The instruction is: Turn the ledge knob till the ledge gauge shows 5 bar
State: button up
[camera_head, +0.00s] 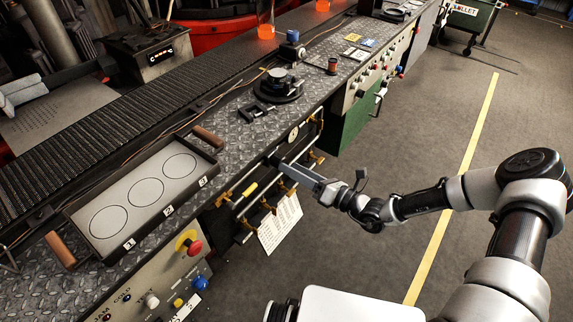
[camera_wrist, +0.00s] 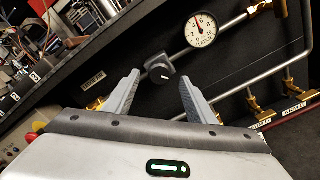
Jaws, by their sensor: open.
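The ledge gauge (camera_wrist: 201,29) is a white dial at the knob's upper right. Its red needle points about straight up relative to the tilted dial; the figures are too small to read surely. My gripper (camera_wrist: 160,82) is open, one finger on each side of the knob in the picture; I cannot tell whether they touch it. In the head view the gripper (camera_head: 274,159) reaches the bench's front; the gauge (camera_head: 293,134) shows beside it and the knob is hidden.
Pipes with brass valves (camera_head: 285,187) and a hanging paper sheet (camera_head: 280,222) are below the gripper. A tray with three circles (camera_head: 213,166) and a dark round mould (camera_head: 279,85) sit on the bench. The floor (camera_head: 400,160) to the right is clear.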

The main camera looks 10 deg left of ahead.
jog(key=v, duration=1.4)
jog(key=shift+p, duration=0.4)
jog(key=shift+a, duration=0.1)
